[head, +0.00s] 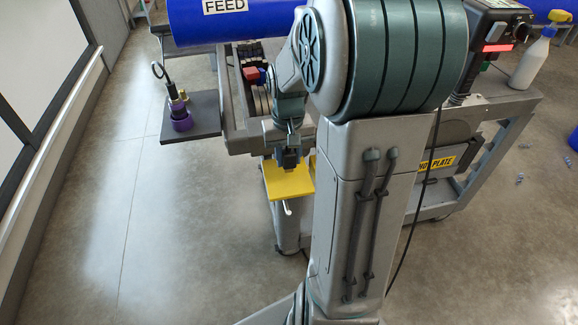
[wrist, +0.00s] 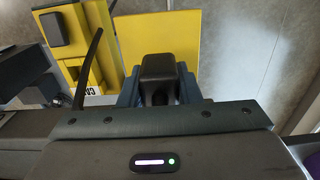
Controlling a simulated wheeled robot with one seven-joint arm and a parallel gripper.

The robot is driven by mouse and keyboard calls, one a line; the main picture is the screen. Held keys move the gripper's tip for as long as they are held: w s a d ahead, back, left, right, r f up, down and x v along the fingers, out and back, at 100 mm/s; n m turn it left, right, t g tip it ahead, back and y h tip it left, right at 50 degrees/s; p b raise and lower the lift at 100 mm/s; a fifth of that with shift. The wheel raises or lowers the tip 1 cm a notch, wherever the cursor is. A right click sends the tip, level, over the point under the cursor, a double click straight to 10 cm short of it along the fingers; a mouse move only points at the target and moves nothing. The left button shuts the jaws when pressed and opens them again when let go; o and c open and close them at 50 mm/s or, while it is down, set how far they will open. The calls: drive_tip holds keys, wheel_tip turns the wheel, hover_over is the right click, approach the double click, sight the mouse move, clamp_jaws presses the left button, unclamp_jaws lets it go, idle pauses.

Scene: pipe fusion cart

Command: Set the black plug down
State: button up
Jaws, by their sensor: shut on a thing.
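The black plug (wrist: 158,68) shows in the wrist view as a dark block between the two blue-grey fingers of my gripper (wrist: 158,92). My gripper is shut on it. In the head view my gripper (head: 290,160) points down over the far part of a yellow plate (head: 290,184) at the cart's near end. The yellow plate also shows behind the plug in the wrist view (wrist: 150,30). The plug's lower end is hidden, so I cannot tell whether it touches the plate. The plug is hard to make out in the head view.
A dark side shelf (head: 208,128) at left holds a purple ring piece (head: 181,121) and a black tool with a loop. A blue pipe marked FEED (head: 235,18) lies above. A white spray bottle (head: 529,62) stands at right. Floor (head: 110,240) at left is clear.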

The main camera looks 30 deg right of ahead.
sight(289, 171)
drive_tip(key=shift+f+b, duration=0.3)
drive_tip(key=shift+f, duration=1.55)
drive_tip(key=shift+f, duration=0.15)
drive_tip(key=o, duration=1)
